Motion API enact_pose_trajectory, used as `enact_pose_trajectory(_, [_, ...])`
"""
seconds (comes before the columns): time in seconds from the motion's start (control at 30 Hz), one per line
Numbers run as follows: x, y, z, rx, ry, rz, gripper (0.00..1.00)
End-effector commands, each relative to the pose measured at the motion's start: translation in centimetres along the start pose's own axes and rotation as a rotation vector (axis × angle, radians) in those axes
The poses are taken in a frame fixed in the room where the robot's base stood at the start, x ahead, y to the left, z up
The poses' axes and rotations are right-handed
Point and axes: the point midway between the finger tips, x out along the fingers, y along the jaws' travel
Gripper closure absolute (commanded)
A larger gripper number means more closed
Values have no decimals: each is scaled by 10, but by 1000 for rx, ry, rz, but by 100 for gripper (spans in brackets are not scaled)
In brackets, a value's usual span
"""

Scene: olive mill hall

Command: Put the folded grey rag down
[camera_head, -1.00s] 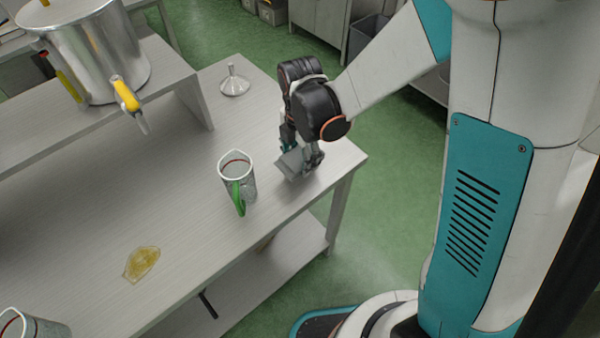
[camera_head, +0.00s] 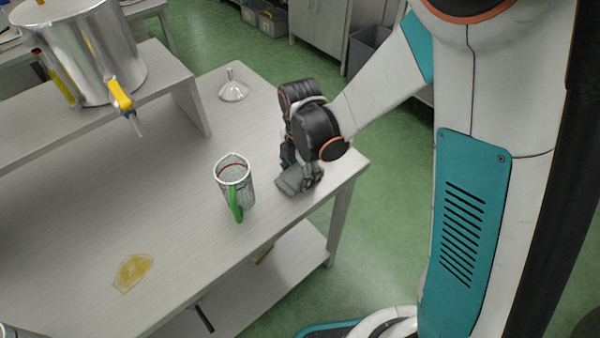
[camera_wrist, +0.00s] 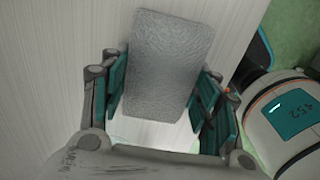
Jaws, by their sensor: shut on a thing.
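The folded grey rag (camera_head: 291,183) is at the right end of the table, low at the tabletop; I cannot tell whether it fully rests on it. In the wrist view the rag (camera_wrist: 165,62) is a grey textured rectangle between my fingers. My gripper (camera_head: 302,176) points down and is shut on the rag. In the wrist view my gripper (camera_wrist: 160,95) has a teal-padded finger on each side of the rag. The table (camera_head: 180,190) has a pale, finely streaked top.
A clear jug with a green handle (camera_head: 236,185) stands just left of my gripper. A funnel (camera_head: 234,90) stands behind. A yellow oil puddle (camera_head: 132,271) lies at the front left. A steel container with a yellow-handled tap (camera_head: 122,96) stands on a raised shelf.

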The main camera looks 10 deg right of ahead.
Motion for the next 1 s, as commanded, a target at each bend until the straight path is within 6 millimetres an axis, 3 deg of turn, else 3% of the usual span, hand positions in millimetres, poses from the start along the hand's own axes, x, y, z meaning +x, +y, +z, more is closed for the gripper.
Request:
enact_pose_trajectory(0.03, [3,-1,0,0,1,-1,39])
enact_pose_trajectory(0.1, [3,-1,0,0,1,-1,24])
enact_pose_trajectory(0.57, [-2,-1,0,0,1,-1,24])
enact_pose_trajectory(0.67, [-14,-1,0,0,0,-1,24])
enact_pose_trajectory(1.0, [-85,-1,0,0,1,-1,24])
